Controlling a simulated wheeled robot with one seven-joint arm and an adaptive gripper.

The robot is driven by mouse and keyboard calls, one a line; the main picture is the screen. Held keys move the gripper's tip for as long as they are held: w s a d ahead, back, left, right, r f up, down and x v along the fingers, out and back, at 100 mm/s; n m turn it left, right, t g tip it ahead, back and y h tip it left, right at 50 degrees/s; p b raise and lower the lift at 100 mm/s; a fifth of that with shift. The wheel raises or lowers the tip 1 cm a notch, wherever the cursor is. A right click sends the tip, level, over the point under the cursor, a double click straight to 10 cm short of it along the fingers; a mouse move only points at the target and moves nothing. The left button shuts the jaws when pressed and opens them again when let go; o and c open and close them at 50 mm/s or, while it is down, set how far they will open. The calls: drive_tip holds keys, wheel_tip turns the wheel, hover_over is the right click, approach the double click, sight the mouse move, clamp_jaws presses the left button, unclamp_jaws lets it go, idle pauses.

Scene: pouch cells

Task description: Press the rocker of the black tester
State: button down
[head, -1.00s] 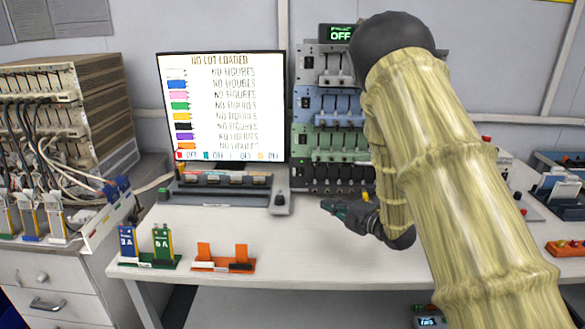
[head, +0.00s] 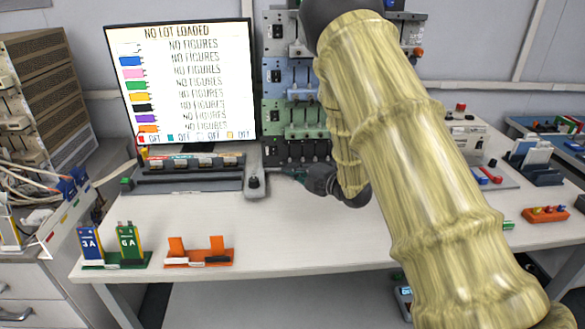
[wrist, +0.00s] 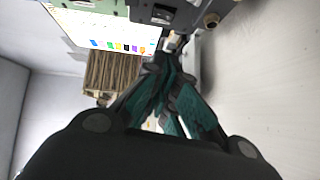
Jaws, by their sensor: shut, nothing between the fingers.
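The black tester (head: 300,151) is the lowest unit in a stack of testers behind the table's back edge, right of the monitor. My gripper (head: 290,173) is shut and empty, low in front of the tester's lower edge. My arm hides the right part of the stack. In the wrist view my shut teal fingers (wrist: 172,60) point toward grey and dark hardware at the top; I cannot tell whether they touch anything.
Green (head: 296,116), blue (head: 294,75) and white (head: 289,32) testers sit above. A monitor (head: 182,85) stands left, with a grey cell tray (head: 190,178) below. An orange holder (head: 198,257) and a green holder with cells 3A and 6A (head: 115,258) stand front left. The middle tabletop is clear.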

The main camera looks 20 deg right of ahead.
sight(274, 151)
drive_tip(key=w+a+f+p, duration=0.1)
drive_tip(key=w+a, duration=0.1)
drive_tip(key=w, duration=0.8)
drive_tip(key=shift+a, duration=0.25)
drive_tip(key=shift+f+b, duration=0.15)
drive_tip(key=shift+b, duration=0.15)
